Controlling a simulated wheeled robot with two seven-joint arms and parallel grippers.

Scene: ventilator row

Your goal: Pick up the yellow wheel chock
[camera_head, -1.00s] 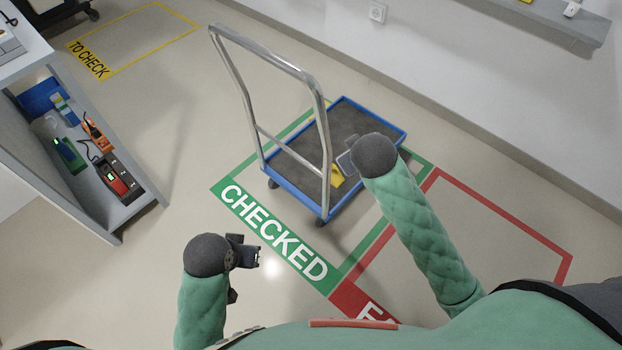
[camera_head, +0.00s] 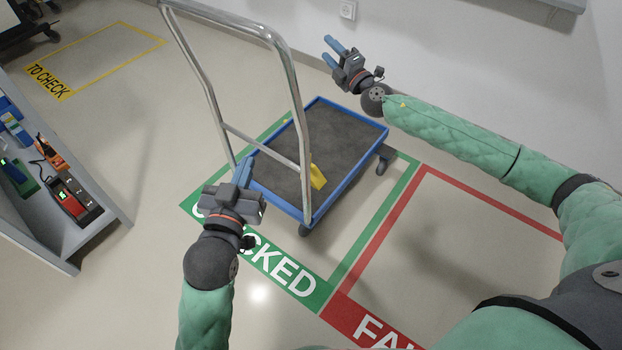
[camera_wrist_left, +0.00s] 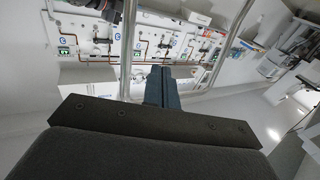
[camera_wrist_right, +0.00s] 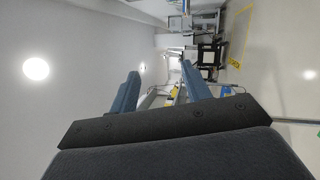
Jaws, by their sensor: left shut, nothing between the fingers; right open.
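The yellow wheel chock (camera_head: 317,177) lies on the dark deck of the blue-rimmed trolley (camera_head: 349,184), close to its front edge and just right of a handle post. My left gripper (camera_head: 244,172) is shut and empty, in front of the trolley's left corner and left of the chock. It also shows shut in the left wrist view (camera_wrist_left: 161,86). My right gripper (camera_head: 331,50) is open and empty, beyond the trolley's far edge near the wall, well away from the chock. Its two blue fingers stand apart in the right wrist view (camera_wrist_right: 160,82).
The trolley's metal handle (camera_head: 298,110) rises between my left gripper and the chock. A grey shelf (camera_head: 100,222) with several devices stands at the left. A wall socket (camera_head: 348,9) is on the back wall. The floor inside the red frame (camera_head: 430,172) is clear.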

